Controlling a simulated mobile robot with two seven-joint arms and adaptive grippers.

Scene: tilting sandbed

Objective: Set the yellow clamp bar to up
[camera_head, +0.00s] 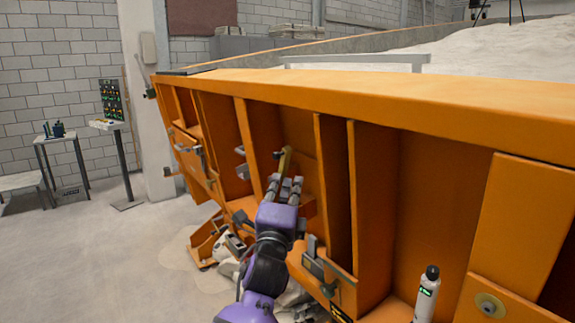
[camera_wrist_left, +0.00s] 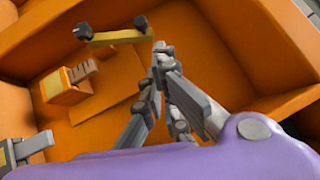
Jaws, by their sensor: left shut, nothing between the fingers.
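The yellow clamp bar (camera_head: 286,159) is a short, dull-yellow bar in a bay of the orange sandbed wall. In the head view it stands nearly upright with a slight tilt, and its lower end is hidden behind my gripper. In the left wrist view the clamp bar (camera_wrist_left: 118,37) lies across the upper left, with dark round knobs near it. My left gripper (camera_head: 289,183) is shut and empty, just below the bar in the head view. In the left wrist view its fingertips (camera_wrist_left: 161,50) are close to the bar's right end; I cannot tell if they touch. My right gripper is out of view.
Orange ribs (camera_head: 335,185) stand on both sides of the bay. An orange block (camera_wrist_left: 66,88) sits left of my fingers in the left wrist view. A white bottle (camera_head: 427,294) stands at the lower right. A control stand (camera_head: 116,130) is far left, with open floor before it.

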